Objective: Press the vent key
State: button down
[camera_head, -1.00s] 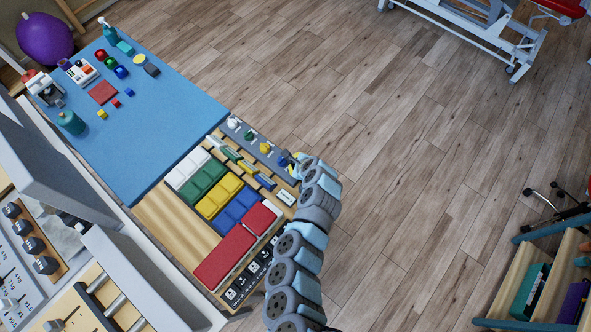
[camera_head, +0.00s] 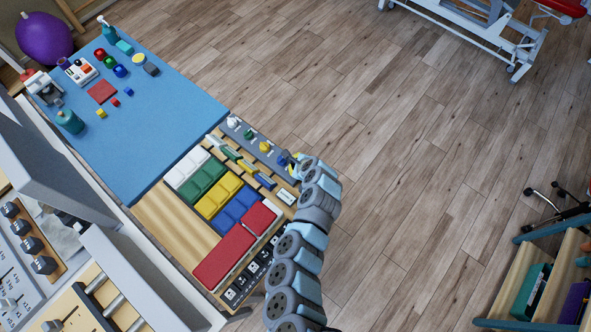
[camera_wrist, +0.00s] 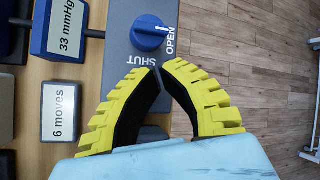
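No key can be read as "vent" in these frames. On the board in the head view are white, green, yellow, blue and red pads (camera_head: 223,258), with a row of small dark keys (camera_head: 243,281) beside them; their labels are too small to read. My gripper (camera_wrist: 159,67) has yellow ribbed fingers with the tips together and nothing visible between them. It is over the grey strip, just below a blue knob (camera_wrist: 149,33) marked OPEN and SHUT. In the head view my gripper (camera_head: 291,163) is at the strip's right end and partly hidden by my arm.
Left of my gripper are a blue block reading 33 mmHg (camera_wrist: 69,28) and a plate reading 6 moves (camera_wrist: 69,112). A blue mat (camera_head: 150,150) holds several small objects. Metal-framed equipment (camera_head: 470,35) stands at top right. Open wooden floor lies right of the board.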

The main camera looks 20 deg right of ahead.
jog(key=shift+f+b, duration=0.45)
jog(key=shift+f, duration=0.15)
dwell(0.9)
jog(key=shift+r, duration=0.2)
jog(key=shift+r+p, duration=0.55)
jog(key=shift+r, duration=0.25)
jog(key=shift+r+p, duration=1.4)
jog(key=shift+r, duration=1.15)
